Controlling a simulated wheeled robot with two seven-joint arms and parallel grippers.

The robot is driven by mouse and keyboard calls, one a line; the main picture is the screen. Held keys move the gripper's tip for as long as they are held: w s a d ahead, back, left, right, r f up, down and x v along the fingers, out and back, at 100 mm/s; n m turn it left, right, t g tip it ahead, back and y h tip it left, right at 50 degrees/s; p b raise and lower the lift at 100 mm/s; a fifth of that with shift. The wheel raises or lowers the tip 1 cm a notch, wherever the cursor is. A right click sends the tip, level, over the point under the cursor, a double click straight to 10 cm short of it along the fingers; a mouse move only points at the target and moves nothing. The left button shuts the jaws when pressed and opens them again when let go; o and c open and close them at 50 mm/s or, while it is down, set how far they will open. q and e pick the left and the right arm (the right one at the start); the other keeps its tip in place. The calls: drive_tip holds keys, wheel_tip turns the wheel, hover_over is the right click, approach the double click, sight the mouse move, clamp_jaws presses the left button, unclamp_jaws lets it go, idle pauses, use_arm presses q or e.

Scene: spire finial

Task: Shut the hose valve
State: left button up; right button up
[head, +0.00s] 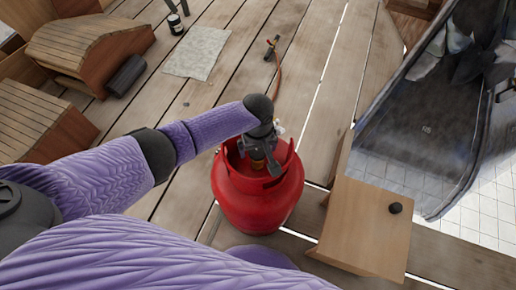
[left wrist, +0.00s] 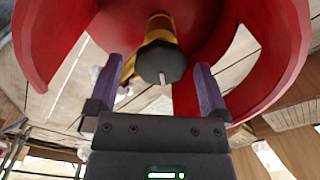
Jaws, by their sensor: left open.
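A red gas cylinder (head: 252,207) stands upright on the plank floor, with a red collar around its top. The hose valve has a dark, many-sided knob (left wrist: 161,62) on a yellow body (left wrist: 158,27), seen inside the red collar (left wrist: 268,45) in the left wrist view. My left gripper (head: 258,150) reaches down over the collar opening. In the left wrist view, its purple fingers (left wrist: 158,66) are open, one on each side of the knob in the picture, with visible gaps. I cannot tell whether the fingertips reach the knob's depth. My right gripper is not in view.
An orange hose (head: 278,82) runs from the cylinder to a torch-like tool (head: 271,47) on the floor. A wooden stand (head: 365,225) with a small black knob (head: 395,208) is close on the right. Wooden boxes (head: 92,48) and a pale cloth (head: 196,53) lie at the upper left.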

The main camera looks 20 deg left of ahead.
use_arm(q)
drive_tip(key=shift+c, duration=0.7)
drive_tip(key=c, duration=1.1)
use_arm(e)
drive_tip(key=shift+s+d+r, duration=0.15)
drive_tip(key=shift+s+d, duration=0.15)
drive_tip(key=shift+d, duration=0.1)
use_arm(q)
drive_tip(key=m+p, duration=0.1)
drive_tip(key=m, duration=0.3)
drive_tip(key=shift+s+r+p, duration=0.1)
drive_tip(key=shift+p, duration=0.25)
drive_tip(key=m, duration=0.3)
drive_tip(key=shift+p, duration=0.3)
drive_tip(key=shift+m, duration=1.5)
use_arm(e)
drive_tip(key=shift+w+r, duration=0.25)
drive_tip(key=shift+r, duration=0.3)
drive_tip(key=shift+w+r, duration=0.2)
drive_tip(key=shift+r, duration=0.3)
